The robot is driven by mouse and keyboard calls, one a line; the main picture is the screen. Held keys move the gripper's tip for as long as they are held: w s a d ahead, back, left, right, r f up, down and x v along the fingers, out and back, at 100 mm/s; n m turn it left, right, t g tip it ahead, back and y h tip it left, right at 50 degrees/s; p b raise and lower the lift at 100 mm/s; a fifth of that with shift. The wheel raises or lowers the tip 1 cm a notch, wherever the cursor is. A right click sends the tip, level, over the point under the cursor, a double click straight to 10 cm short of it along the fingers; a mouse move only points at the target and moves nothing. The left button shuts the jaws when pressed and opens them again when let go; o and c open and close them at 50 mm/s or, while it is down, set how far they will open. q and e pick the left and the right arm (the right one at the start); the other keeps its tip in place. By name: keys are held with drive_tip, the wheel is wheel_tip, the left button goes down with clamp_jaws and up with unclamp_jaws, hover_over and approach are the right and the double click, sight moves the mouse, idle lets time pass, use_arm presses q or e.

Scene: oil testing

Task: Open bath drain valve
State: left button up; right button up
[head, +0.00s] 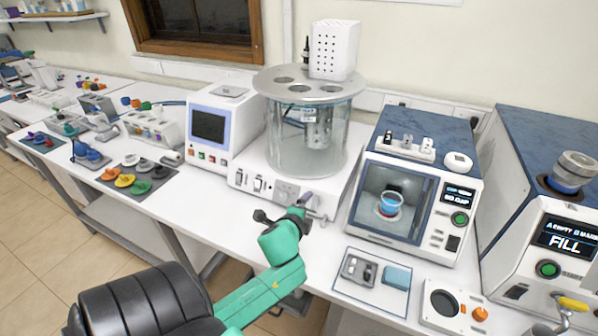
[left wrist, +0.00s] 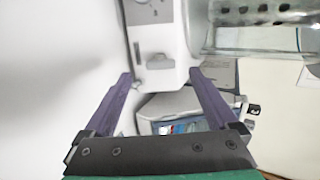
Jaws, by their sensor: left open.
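The bath is a clear glass cylinder (head: 300,145) with a grey lid with holes, standing on a white base (head: 243,180). In the left wrist view the glass (left wrist: 235,40) is at the upper right and the white base front (left wrist: 150,35) at the top middle. My left gripper (head: 306,197), on a green arm, is at the front of the base. In the left wrist view its two purple fingers (left wrist: 160,74) are spread, with nothing held between them. My right gripper is out of view.
A white device with a screen (head: 208,125) stands left of the bath. A glass-fronted chamber (head: 397,205) holding a blue cup stands right. A FILL machine (head: 555,215) with a yellow handle (head: 573,304) is farther right.

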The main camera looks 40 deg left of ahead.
use_arm(q)
drive_tip(key=v, duration=0.7)
drive_tip(key=shift+s+d+b, duration=0.15)
drive_tip(key=shift+s+b, duration=0.15)
drive_tip(key=shift+b, duration=0.1)
